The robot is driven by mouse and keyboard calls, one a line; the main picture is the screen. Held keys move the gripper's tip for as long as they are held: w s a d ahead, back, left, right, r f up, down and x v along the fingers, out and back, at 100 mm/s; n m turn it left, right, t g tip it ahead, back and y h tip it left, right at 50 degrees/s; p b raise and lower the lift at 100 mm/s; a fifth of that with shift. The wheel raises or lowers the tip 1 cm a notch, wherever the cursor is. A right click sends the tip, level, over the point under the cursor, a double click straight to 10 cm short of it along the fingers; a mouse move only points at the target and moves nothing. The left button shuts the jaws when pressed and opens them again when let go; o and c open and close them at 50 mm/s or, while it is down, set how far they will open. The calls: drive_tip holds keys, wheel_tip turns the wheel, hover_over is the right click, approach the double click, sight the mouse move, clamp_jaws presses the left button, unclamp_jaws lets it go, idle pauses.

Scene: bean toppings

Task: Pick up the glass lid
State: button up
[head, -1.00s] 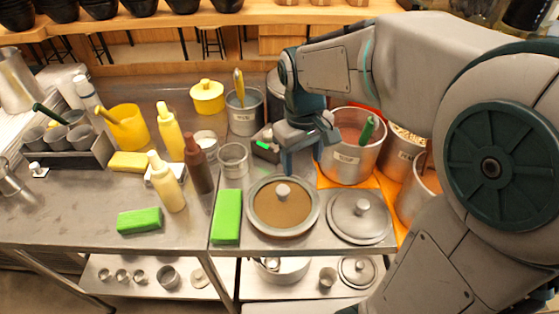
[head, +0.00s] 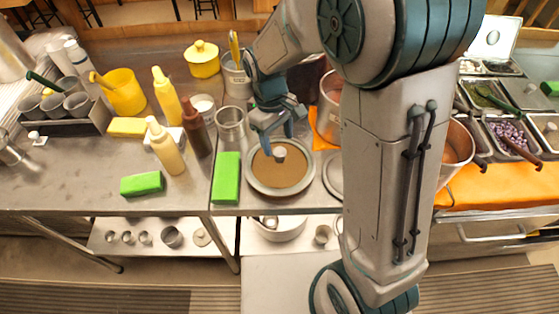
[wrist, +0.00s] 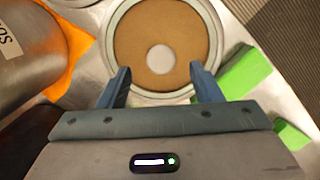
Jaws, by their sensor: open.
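The glass lid (head: 264,180) lies flat on the steel counter, with a grey metal rim, a brown-looking see-through middle and a round pale knob (head: 280,153). The lid also shows in the wrist view (wrist: 190,60), with its knob (wrist: 160,59) ahead of the fingertips and between their lines. My gripper (head: 277,137) is open and empty above the far edge of the lid, pointing down. In the wrist view the two blue fingers of my gripper (wrist: 161,78) stand apart and nothing is between them. What lies under the glass is hard to tell.
A green block (head: 227,178) lies just left of the lid. A metal lid (head: 333,175) to the right is mostly hidden by my arm. Sauce bottles (head: 196,130) stand further left.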

sight(279, 151)
drive_tip(key=f, duration=0.3)
drive_tip(key=f+p, duration=0.1)
drive_tip(key=f, duration=0.1)
drive_tip(key=shift+s+d, duration=0.2)
drive_tip(key=shift+s, duration=0.1)
drive_tip(key=shift+c, duration=0.3)
clamp_jaws()
